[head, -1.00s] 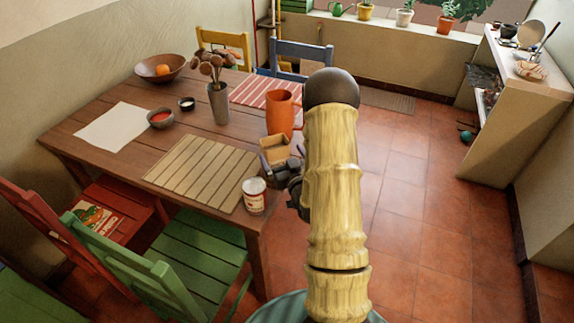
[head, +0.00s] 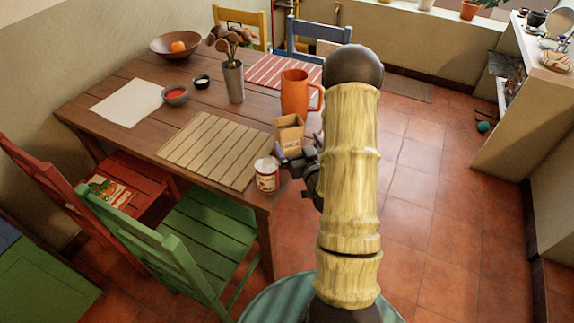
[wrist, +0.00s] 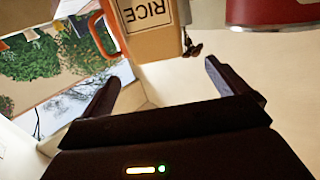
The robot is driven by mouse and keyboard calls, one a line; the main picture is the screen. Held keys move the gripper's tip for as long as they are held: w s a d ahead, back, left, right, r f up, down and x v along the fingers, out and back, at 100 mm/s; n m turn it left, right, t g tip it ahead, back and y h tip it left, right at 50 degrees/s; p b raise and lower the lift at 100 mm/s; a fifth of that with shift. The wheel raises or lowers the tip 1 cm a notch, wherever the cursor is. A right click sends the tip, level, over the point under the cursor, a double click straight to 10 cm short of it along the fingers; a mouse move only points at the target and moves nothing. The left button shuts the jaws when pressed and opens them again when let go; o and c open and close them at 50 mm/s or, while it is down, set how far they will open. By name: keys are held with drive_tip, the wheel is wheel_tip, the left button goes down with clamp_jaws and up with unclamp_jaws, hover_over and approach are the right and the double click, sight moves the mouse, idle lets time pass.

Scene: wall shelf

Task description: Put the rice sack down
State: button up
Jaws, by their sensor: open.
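The rice sack (head: 289,134) is a tan, box-like pack standing on the wooden table near its right edge, between the orange pitcher and the can. In the wrist view the sack (wrist: 150,38) appears upside down, with the word RICE on its label. My gripper (head: 282,158) is open beside the sack, on its near side, and partly hides its base. In the wrist view the two fingers of my gripper (wrist: 162,76) are spread with nothing between them, and the sack is just beyond their tips.
A can (head: 266,175) stands close to my gripper at the table corner. The orange pitcher (head: 295,95) stands close behind the sack. A slatted mat (head: 212,150) lies to the left. Open floor lies to the right.

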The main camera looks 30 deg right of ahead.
drive_tip(key=a+g, duration=0.2)
drive_tip(key=s+a+n+g, duration=0.1)
drive_tip(key=a+g, duration=0.1)
drive_tip(key=a, duration=0.1)
drive_tip(key=a+g+y, duration=0.1)
drive_tip(key=a+g, duration=0.1)
drive_tip(key=g, duration=0.1)
drive_tip(key=shift+s+a+r, duration=0.2)
drive_tip(key=shift+s+a, duration=0.05)
drive_tip(key=shift+a, duration=0.05)
drive_tip(key=s+a+r+g, duration=0.2)
drive_tip(key=s+a+g, duration=0.2)
drive_tip(key=s, duration=0.3)
drive_tip(key=s+a+r+g+y, duration=0.1)
drive_tip(key=s+a+r+g, duration=0.1)
drive_tip(key=s, duration=0.6)
drive_tip(key=a+g, duration=0.1)
drive_tip(key=a, duration=0.1)
drive_tip(key=shift+s+a+g, duration=0.2)
drive_tip(key=shift+a+g, duration=0.15)
drive_tip(key=shift+g, duration=0.05)
